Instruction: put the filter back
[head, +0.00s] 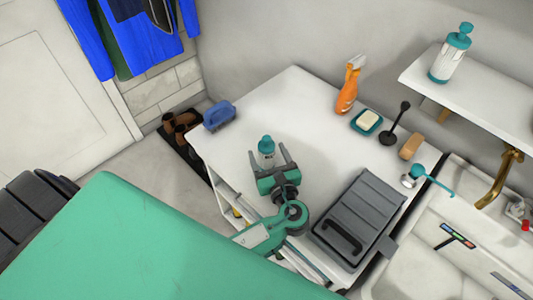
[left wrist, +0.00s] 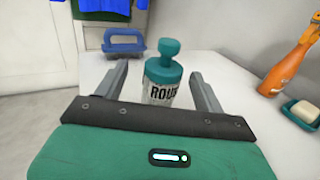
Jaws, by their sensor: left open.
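A dark grey ridged panel with a black handle (head: 355,222) lies on the front right of the white counter (head: 300,95); I cannot tell for sure that it is the filter. My left gripper (head: 268,152) is open over the counter, to the left of the panel. Its fingers stand on either side of a white bottle with a teal cap (head: 267,146). The left wrist view shows the bottle (left wrist: 161,82) upright between the open fingers (left wrist: 160,75), with gaps on both sides. My right gripper is not in view.
A blue brush (head: 219,116) sits at the counter's left corner. An orange spray bottle (head: 349,88), a soap dish (head: 367,122), a black stand (head: 394,128) and a tan block (head: 411,147) line the back. A sink (head: 430,255) is at right. The counter's middle is clear.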

